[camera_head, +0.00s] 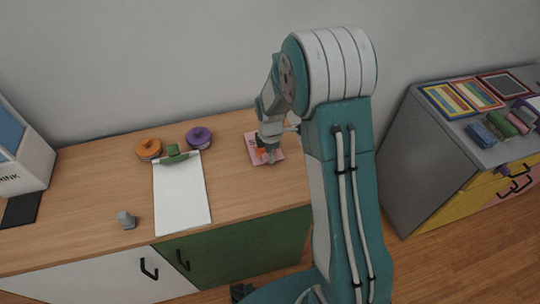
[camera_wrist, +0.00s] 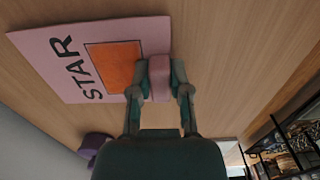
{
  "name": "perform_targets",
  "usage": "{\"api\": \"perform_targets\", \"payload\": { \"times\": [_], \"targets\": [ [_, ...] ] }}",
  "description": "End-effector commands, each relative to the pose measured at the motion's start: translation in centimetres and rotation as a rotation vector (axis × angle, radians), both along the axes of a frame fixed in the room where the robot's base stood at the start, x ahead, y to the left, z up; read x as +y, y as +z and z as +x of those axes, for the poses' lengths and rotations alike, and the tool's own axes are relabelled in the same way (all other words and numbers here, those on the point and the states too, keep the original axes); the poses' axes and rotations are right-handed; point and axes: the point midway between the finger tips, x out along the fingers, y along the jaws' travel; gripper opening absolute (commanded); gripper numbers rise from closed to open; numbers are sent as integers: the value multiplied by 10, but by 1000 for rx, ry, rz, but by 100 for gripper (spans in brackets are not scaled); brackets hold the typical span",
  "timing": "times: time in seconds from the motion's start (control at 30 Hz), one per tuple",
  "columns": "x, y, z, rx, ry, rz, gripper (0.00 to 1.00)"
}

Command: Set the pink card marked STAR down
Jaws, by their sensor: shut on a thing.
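The pink card (camera_head: 250,146) marked STAR is at the right part of the wooden cabinet top. In the wrist view the card (camera_wrist: 116,66) shows its black lettering and an orange square. My gripper (camera_head: 268,156) is over the card in the head view and hides part of it. In the wrist view my gripper (camera_wrist: 160,84) is shut on a pink block-like part at the card's edge. The card looks about level with the wooden top; whether it touches the wood or hovers just above is hard to tell.
A white clipboard (camera_head: 182,198) with a green clip lies left of the card. An orange round container (camera_head: 148,149) and a purple one (camera_head: 199,137) stand behind it. A small grey object (camera_head: 126,220) is at front left. A grey cabinet (camera_head: 420,150) stands right.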

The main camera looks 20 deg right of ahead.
Motion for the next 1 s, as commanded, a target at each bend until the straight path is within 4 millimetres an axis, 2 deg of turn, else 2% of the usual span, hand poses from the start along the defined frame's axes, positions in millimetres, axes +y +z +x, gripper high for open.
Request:
{"api": "perform_targets", "payload": {
  "times": [0.07,0.33,0.37,0.4,0.43,0.83,1.0],
  "targets": [
    [0,-7,0,0,-1,0,1],
    [1,-8,0,-1,0,-1,1],
    [1,-9,0,-1,0,-1,29],
    [1,-8,0,-1,0,-1,46],
    [1,-8,0,-1,0,-1,59],
    [1,-6,0,-3,-1,-1,59],
    [1,15,1,-7,0,-1,59]
  ]
}}
